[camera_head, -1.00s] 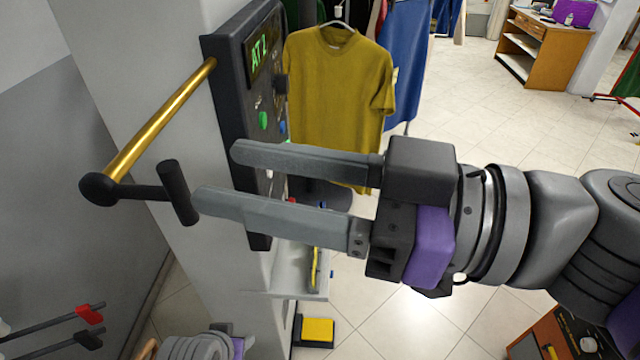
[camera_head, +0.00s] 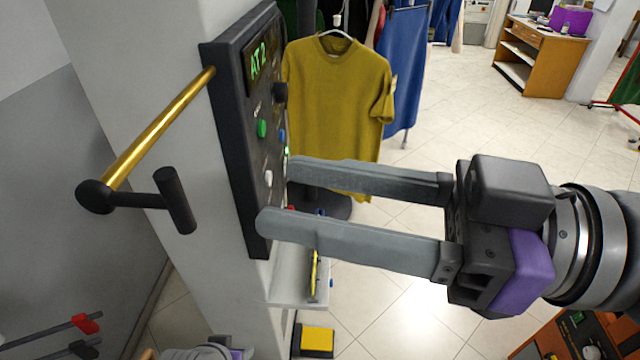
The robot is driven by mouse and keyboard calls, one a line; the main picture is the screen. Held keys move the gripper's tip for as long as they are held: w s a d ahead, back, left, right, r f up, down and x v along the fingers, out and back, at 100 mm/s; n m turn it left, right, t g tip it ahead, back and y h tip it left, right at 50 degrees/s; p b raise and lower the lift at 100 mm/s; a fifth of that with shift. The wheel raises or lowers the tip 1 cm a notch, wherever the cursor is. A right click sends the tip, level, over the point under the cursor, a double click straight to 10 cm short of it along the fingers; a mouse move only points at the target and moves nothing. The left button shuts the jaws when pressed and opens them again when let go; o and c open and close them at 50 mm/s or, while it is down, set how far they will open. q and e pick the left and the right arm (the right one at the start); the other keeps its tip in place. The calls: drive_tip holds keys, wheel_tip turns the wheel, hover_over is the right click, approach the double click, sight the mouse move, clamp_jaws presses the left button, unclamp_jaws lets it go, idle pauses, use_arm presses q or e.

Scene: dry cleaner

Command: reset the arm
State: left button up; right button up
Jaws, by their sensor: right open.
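My right gripper (camera_head: 275,195) comes in from the right and is open, with nothing between its two long grey fingers. Its fingertips show in front of the lower part of a dark control panel (camera_head: 228,130) on a white pillar. The panel has a green-lit display (camera_head: 259,58), a green button (camera_head: 262,128), a blue button (camera_head: 281,136) and a black knob (camera_head: 280,94). I cannot tell whether the fingertips touch the panel. My left gripper is not clearly in view; grey arm parts show at the bottom left.
A brass bar (camera_head: 160,125) with a black handle (camera_head: 175,200) juts left from the panel. A mustard T-shirt (camera_head: 335,100) hangs behind. A small shelf (camera_head: 298,290) and a yellow-topped pedal (camera_head: 317,341) are below. A wooden desk (camera_head: 540,55) stands far right; tiled floor between is open.

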drive_tip(key=w+d+f+m+h, duration=0.2)
drive_tip(key=f+m+h, duration=0.1)
drive_tip(key=f, duration=0.6)
drive_tip(key=w+d+f+m+h, duration=0.1)
drive_tip(key=w+f+m+h, duration=0.1)
drive_tip(key=f, duration=0.7)
drive_tip(key=w+d+f+m+h, duration=0.2)
drive_tip(key=f+m+h, duration=0.1)
drive_tip(key=f, duration=0.6)
drive_tip(key=d+f+m+h, duration=0.3)
drive_tip(key=d+f, duration=0.3)
drive_tip(key=f, duration=0.5)
drive_tip(key=w+d+f+m+t+h, duration=0.1)
drive_tip(key=d+f+m+h, duration=0.3)
drive_tip(key=f, duration=0.7)
drive_tip(key=d+h, duration=0.2)
drive_tip(key=d, duration=0.1)
drive_tip(key=shift+w+d+f+t+h, duration=0.15)
drive_tip(key=shift+w+d+t+h, duration=0.05)
drive_tip(key=shift+t+h, duration=0.1)
